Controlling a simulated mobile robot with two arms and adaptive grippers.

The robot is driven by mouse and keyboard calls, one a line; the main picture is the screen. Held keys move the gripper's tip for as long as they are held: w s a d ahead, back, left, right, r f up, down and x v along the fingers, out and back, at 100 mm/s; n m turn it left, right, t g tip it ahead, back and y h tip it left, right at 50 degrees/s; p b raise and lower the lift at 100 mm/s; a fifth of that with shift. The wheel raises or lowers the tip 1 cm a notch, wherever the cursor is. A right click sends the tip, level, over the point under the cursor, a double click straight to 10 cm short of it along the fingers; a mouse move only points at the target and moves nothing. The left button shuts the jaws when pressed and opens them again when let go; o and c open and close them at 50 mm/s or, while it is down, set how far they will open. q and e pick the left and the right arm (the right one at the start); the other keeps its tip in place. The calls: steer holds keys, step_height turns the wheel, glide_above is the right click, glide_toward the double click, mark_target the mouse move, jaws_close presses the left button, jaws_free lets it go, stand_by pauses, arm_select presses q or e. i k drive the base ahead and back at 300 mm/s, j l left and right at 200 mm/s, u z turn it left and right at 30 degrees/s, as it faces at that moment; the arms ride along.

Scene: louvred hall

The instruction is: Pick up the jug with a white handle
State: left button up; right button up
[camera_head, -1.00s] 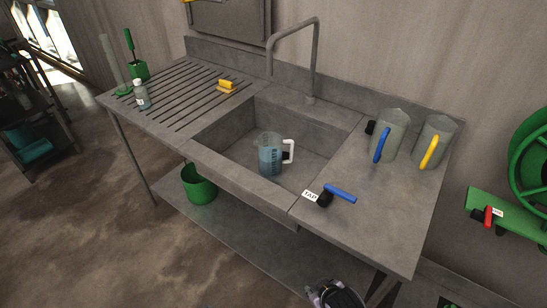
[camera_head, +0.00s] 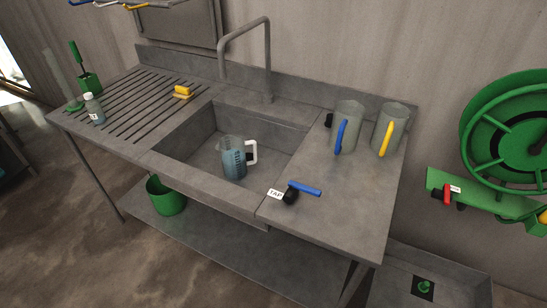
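The jug with a white handle (camera_head: 233,158) stands upright in the sink basin (camera_head: 193,139). It is clear with dark markings and looks to hold bluish liquid. Its white handle (camera_head: 252,151) points right. Two grey jugs stand on the counter to the right, one with a blue handle (camera_head: 347,128) and one with a yellow handle (camera_head: 388,131). Neither of my grippers shows in the head view.
A grey tap spout (camera_head: 268,60) arches behind the basin. A blue tap lever (camera_head: 304,188) with a TAP label sits at the basin's front right. A yellow sponge (camera_head: 183,91) and a small bottle (camera_head: 94,109) are on the left drainer. A green bucket (camera_head: 166,196) stands below.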

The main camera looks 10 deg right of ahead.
mark_target(231, 148)
steer(key=i+j+z, duration=0.15)
steer(key=z, duration=0.25)
steer(key=i+j+z, duration=0.1)
steer(key=j+z, duration=0.35)
steer(key=i+j+z, duration=0.1)
steer(key=j+z, duration=0.6)
steer(key=z, duration=0.15)
